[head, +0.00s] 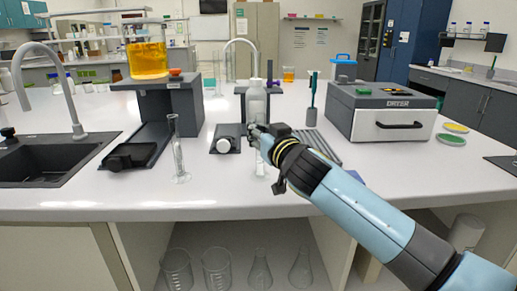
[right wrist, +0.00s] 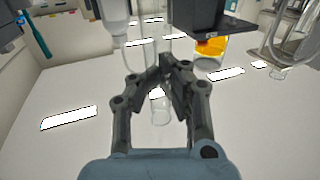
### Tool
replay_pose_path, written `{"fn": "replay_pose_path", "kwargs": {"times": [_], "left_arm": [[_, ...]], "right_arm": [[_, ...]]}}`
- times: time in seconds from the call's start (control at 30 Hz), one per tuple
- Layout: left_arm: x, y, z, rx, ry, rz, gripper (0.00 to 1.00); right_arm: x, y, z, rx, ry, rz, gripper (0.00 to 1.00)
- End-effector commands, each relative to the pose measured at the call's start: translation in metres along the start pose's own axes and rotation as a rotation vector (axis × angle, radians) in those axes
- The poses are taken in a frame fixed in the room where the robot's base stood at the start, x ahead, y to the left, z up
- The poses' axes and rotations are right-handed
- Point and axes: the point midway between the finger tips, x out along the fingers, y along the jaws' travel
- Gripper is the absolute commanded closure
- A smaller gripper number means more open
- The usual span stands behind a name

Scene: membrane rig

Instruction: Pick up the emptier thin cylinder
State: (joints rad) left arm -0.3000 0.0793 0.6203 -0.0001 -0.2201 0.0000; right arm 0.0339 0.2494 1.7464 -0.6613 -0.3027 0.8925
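One thin glass cylinder (head: 176,150) stands upright on the white bench, left of the middle in the head view. Another thin cylinder (head: 261,164) is near the bench's front edge, mostly hidden by my right gripper (head: 258,133). In the right wrist view, the fingers of this gripper (right wrist: 165,78) have come in close on both sides of the clear cylinder, whose round base (right wrist: 162,114) shows between them. They look shut on it. Its base looks at or near bench level. The liquid levels in both cylinders are too faint to tell. My left gripper is not in view.
A dark stand (head: 180,118) bears a beaker of orange liquid (head: 148,60). A white bottle (head: 256,103) stands behind my right gripper. A dryer (head: 380,112) is at the right, a sink (head: 45,160) at the left. The front of the bench between sink and cylinder is clear.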

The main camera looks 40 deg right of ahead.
Motion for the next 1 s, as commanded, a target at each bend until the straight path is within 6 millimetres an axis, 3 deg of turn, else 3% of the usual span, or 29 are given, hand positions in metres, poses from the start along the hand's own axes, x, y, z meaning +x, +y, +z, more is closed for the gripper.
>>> {"fn": "replay_pose_path", "kwargs": {"times": [0.23,0.6,1.0], "left_arm": [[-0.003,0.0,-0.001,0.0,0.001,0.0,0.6],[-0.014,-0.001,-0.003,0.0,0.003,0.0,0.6],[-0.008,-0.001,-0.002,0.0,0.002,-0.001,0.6]], "right_arm": [[0.0,0.0,-0.009,0.0,0.001,0.0,1.0],[-0.001,0.001,-0.044,0.0,0.002,-0.001,1.0],[-0.052,0.037,-0.077,-0.011,0.0,-0.002,1.0]]}}
